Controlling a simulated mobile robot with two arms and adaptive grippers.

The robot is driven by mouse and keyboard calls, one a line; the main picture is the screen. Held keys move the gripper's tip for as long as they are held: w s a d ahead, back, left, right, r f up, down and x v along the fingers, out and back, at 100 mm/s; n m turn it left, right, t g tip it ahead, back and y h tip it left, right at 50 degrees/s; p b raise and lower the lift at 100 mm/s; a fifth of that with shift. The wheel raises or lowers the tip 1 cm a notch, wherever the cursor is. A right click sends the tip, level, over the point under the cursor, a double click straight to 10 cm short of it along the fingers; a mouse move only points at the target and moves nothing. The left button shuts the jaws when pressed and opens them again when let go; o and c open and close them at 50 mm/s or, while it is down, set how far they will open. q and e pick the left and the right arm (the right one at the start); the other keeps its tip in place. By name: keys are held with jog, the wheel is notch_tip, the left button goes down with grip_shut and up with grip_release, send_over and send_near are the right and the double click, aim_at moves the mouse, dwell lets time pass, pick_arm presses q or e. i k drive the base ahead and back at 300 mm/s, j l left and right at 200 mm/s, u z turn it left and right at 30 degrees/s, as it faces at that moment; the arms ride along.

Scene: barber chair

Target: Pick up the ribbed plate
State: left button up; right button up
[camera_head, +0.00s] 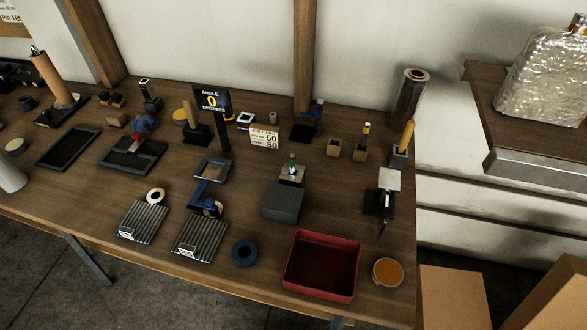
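Two ribbed grey plates lie near the front edge of the wooden table, left of centre. One ribbed plate (143,222) is on the left, with a small pale label at its lower corner and a white ring (155,196) at its top edge. The other ribbed plate (200,238) lies to its right, also with a pale label. A blue bracket-like object (203,194) stands at its far edge and hides part of that edge. Neither of my grippers is in view.
A dark blue ring (245,253), a red tray (320,267) and an orange-topped round tin (388,272) lie right of the plates. A dark grey block (283,201) and square frame (213,169) stand behind. Cardboard boxes (452,297) stand at lower right.

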aim_at(141, 225)
jog(key=j+u, duration=0.2)
jog(key=u, duration=0.3)
jog(key=j+u, duration=0.2)
jog(key=u, duration=0.3)
jog(key=k+z, duration=0.65)
jog(key=z, duration=0.25)
jog(key=k+l+z, duration=0.1)
jog(key=k+z, duration=0.35)
jog(key=i, duration=0.1)
